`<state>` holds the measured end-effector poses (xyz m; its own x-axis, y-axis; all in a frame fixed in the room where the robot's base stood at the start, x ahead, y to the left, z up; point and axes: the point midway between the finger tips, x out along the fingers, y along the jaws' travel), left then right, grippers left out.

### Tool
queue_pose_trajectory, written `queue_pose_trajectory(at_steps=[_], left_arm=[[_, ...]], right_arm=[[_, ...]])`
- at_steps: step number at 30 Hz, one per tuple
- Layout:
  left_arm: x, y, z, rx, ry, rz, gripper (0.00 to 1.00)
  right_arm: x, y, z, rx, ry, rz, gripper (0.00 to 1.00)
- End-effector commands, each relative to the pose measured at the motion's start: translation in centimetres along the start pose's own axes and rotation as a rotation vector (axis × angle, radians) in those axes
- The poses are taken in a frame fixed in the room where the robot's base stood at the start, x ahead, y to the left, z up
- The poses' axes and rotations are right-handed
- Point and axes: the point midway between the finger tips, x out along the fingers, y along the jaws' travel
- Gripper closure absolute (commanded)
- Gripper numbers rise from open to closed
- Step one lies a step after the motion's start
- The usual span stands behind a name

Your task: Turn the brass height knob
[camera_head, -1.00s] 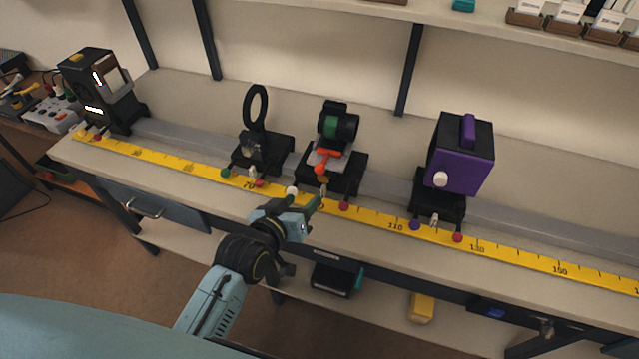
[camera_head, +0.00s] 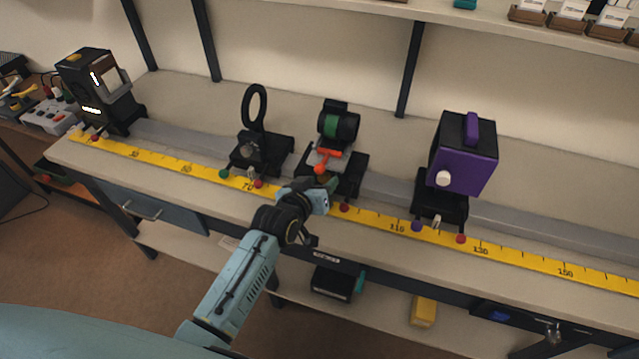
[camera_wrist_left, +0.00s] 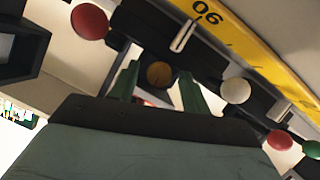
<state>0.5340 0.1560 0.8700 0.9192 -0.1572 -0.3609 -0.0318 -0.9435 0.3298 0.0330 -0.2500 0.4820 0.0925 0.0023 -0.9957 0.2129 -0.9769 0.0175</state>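The brass height knob (camera_wrist_left: 160,75) shows in the left wrist view as a round brown-gold disc. It belongs to the middle carriage (camera_head: 350,175), which carries a black holder with a green-ringed lens (camera_head: 338,124). My left gripper (camera_head: 330,187) reaches in at the front of this carriage and hides the knob in the head view. In the left wrist view the green fingers of my left gripper (camera_wrist_left: 160,72) stand apart, one on each side of the knob. I see gaps beside the knob and cannot tell its exact depth between the fingers. My right gripper is not in view.
A carriage with a black ring (camera_head: 255,108) stands to the left, and a purple box (camera_head: 463,160) to the right. A yellow scale (camera_head: 375,217) runs along the front. A white knob (camera_wrist_left: 235,91) lies close to the fingers.

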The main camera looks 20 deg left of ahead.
Motion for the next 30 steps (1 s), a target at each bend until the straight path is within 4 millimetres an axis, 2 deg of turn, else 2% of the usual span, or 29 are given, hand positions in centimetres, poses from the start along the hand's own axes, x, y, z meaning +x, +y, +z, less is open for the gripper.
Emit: queue_pose_trajectory(at_steps=[1,9,20,30], left_arm=[[0.0,0.0,0.0,0.0,0.0,0.0,0.6],[0.0,0.0,0.0,0.0,0.0,0.0,0.94],[-0.1,0.2,-0.1,0.064,-0.001,-0.027,0.94],[-0.1,0.4,0.0,0.291,-0.003,-0.121,0.94]], right_arm=[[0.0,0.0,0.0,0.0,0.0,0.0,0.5],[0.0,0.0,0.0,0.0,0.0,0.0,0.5],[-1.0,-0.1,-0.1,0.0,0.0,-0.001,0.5],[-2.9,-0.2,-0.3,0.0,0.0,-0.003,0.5]])
